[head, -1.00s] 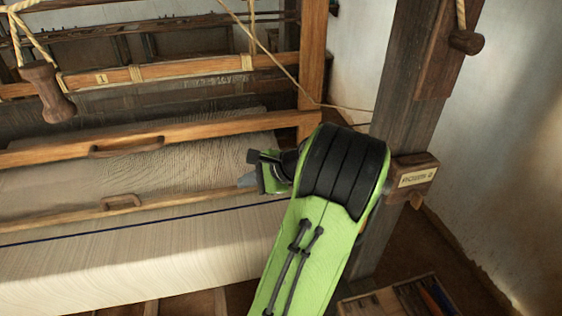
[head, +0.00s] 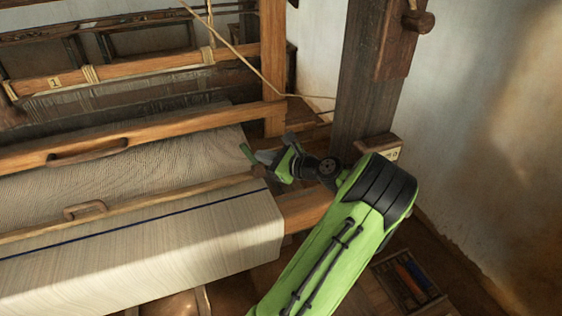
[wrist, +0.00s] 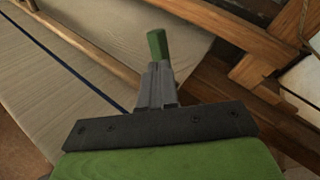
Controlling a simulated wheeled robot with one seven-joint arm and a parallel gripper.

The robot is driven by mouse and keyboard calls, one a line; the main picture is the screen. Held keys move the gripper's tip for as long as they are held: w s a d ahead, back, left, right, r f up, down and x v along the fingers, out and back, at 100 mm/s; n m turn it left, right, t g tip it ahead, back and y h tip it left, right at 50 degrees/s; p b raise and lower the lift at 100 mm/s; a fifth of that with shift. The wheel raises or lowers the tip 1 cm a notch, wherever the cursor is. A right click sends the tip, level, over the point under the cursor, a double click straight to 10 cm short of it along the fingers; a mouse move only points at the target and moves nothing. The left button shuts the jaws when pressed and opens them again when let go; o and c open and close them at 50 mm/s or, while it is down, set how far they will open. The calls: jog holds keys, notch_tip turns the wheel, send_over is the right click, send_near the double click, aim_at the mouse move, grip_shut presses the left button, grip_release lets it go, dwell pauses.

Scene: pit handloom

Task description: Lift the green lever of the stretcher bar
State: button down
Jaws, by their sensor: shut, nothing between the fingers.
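The stretcher bar (head: 130,206) is a long wooden bar lying across the pale cloth; it also shows at the upper left in the wrist view (wrist: 75,38). The green lever (head: 246,152) is a short stub near the right edge of the cloth; in the wrist view it stands up at the top middle (wrist: 157,43). My gripper (head: 260,157) is shut and empty, its fingertips (wrist: 158,68) pointing at the lever. The tips overlap the lever's lower part in the wrist view. I cannot tell if they touch. The lever's base is hidden behind them.
The woven cloth (head: 170,240) with a dark blue line spreads to the left. A wooden beam with a handle (head: 88,152) runs behind the bar. A dark upright post (head: 365,80) stands right of my gripper. A box of coloured items (head: 410,280) lies low right.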

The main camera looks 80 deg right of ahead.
aim_at(250, 156)
jog(key=x, duration=0.2)
jog(key=shift+w+d, duration=0.2)
jog(key=shift+w, duration=0.05)
